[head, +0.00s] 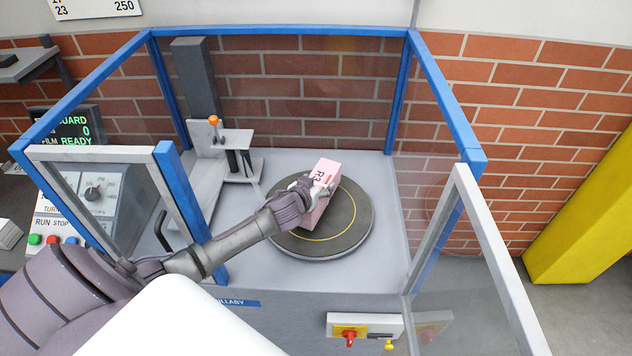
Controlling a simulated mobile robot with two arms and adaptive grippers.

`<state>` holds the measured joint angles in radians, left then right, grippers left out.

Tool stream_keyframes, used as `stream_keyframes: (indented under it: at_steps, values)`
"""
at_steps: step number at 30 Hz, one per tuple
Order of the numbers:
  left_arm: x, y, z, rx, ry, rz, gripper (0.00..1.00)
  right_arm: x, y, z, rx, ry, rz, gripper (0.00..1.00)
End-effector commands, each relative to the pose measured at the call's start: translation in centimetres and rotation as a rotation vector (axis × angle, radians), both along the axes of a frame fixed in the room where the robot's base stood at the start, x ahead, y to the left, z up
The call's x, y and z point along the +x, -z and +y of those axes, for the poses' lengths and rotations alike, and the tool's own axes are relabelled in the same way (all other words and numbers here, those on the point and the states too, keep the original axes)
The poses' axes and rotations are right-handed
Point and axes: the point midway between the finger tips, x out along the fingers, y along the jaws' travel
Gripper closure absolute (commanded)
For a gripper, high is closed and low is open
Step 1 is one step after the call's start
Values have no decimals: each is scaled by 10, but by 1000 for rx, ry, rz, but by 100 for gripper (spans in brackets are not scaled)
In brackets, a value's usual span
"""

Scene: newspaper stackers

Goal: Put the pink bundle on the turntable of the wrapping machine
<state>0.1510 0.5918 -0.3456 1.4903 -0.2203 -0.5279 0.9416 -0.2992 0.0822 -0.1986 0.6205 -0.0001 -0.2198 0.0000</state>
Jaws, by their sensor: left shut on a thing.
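The pink bundle (325,172), a block marked "R3", is over the dark round turntable (348,226) inside the wrapping machine (260,177). It looks at or close to the turntable surface; I cannot tell whether it touches. A yellow ring is marked on the turntable, and the bundle covers part of it. My left gripper (316,190) reaches in through the open front and is shut on the bundle, hiding part of its side. My right gripper is not in view.
Blue posts and clear panels enclose the machine. An open door (500,270) stands at the right front, another panel (110,153) at the left near my arm. A film post with an orange knob (214,120) stands behind left. A yellow column (590,215) is at right.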

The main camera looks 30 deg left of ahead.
Motion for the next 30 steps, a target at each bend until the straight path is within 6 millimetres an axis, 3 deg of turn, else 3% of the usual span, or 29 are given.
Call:
stream_keyframes:
  at_steps: [6,17,18,22,30]
  values:
    - [1,22,-1,-1,2,-5,99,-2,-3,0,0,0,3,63]
    - [1,26,-1,-1,2,-6,99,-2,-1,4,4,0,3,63]
    - [-1,30,-1,-1,1,2,26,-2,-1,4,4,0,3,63]
    - [-1,29,-1,-1,1,2,5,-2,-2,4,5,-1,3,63]
    - [-1,29,-1,-1,1,2,4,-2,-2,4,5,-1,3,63]
